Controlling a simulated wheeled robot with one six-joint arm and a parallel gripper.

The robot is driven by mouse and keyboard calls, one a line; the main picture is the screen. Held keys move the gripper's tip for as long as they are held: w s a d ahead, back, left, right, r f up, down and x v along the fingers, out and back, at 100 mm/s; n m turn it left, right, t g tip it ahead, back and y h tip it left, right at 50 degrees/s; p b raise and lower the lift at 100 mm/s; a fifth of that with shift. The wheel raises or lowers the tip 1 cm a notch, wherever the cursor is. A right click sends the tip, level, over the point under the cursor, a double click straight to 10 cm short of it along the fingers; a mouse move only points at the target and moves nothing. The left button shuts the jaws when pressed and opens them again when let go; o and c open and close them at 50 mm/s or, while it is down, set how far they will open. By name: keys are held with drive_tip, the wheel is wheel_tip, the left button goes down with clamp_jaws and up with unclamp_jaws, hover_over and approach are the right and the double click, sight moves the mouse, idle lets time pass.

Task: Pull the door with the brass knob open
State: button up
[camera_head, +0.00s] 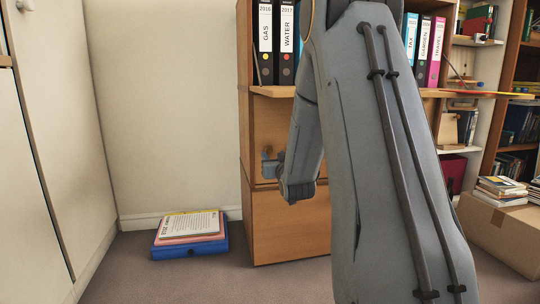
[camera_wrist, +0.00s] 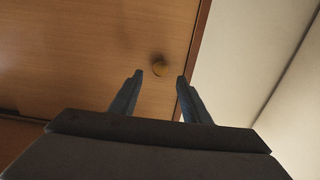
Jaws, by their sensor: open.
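A wooden cabinet (camera_head: 290,230) stands behind my arm in the head view, with an upper door front (camera_head: 268,118) and another front below it. The round brass knob (camera_wrist: 159,69) shows in the wrist view on the wood door (camera_wrist: 90,50), close to the door's edge. The door looks closed. My gripper (camera_wrist: 160,77) is open and empty, with its two fingertips on either side of the knob in the picture. I cannot tell whether the knob is between the fingers or just beyond them. In the head view my gripper (camera_head: 271,166) is at the cabinet front, partly hidden by my wrist.
Binders (camera_head: 265,45) stand on the shelf above the door. A blue folder (camera_head: 190,246) with papers lies on the floor at left by the wall. A cardboard box (camera_head: 505,232) with books is at right. Carpet left of the cabinet is mostly free.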

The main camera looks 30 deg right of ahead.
sight(270, 151)
drive_tip(key=b+x, duration=0.3)
drive_tip(key=x, duration=0.3)
drive_tip(key=shift+f, duration=0.15)
clamp_jaws()
